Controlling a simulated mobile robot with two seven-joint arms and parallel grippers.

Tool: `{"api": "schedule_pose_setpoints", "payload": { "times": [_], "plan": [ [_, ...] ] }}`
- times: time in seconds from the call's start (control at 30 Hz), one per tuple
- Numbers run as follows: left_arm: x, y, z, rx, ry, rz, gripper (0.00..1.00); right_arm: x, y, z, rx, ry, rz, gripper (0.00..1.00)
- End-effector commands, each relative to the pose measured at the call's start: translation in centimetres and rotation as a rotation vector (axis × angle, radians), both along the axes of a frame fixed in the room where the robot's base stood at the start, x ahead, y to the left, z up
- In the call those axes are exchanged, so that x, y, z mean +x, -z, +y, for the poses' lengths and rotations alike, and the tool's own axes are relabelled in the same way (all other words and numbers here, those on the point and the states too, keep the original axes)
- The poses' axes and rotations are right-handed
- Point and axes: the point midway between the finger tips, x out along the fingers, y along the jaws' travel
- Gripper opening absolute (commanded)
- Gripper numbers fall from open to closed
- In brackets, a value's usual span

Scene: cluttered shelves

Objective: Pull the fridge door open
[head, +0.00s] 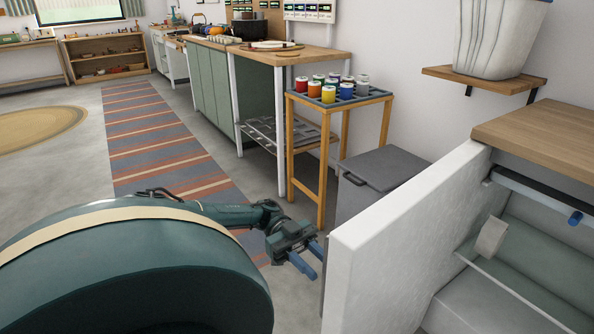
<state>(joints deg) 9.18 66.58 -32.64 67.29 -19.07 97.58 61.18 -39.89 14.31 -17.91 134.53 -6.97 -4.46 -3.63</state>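The fridge door appears to be the thick white panel (405,228) at the right. It stands swung out from the pale fridge interior (535,250), which is open to view and holds a glass-like shelf. I see no handle on the panel's visible faces. My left gripper (313,264) is just left of the panel's near edge, with its blue fingers apart and nothing between them. Whether a finger touches the panel is unclear. My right gripper is not in view.
A grey lidded box (385,172) stands behind the panel. A wooden stand (323,160) carries a tray of several coloured jars. A wooden top (545,135) covers the fridge, below a wall shelf (485,82) with a white pot. The striped rug (150,135) is clear.

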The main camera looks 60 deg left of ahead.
Motion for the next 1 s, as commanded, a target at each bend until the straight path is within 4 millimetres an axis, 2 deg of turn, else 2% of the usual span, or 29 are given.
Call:
{"api": "schedule_pose_setpoints", "payload": {
  "times": [0.1,0.33,0.4,0.7,1.0],
  "plan": [
    [0.1,0.3,2.9,0.003,-0.006,-0.002,0.32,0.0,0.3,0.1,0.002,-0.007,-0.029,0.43],
    [-0.1,0.4,7.6,0.001,-0.005,-0.002,0.32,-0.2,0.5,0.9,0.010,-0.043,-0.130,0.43],
    [-0.1,0.9,8.1,0.005,0.003,-0.002,0.32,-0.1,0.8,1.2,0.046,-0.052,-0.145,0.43],
    [-0.3,0.4,9.6,0.003,0.000,0.000,0.32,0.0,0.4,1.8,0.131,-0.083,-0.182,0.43],
    [-0.3,0.0,9.8,0.000,-0.001,0.001,0.32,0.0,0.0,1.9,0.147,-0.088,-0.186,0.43]
  ]
}}
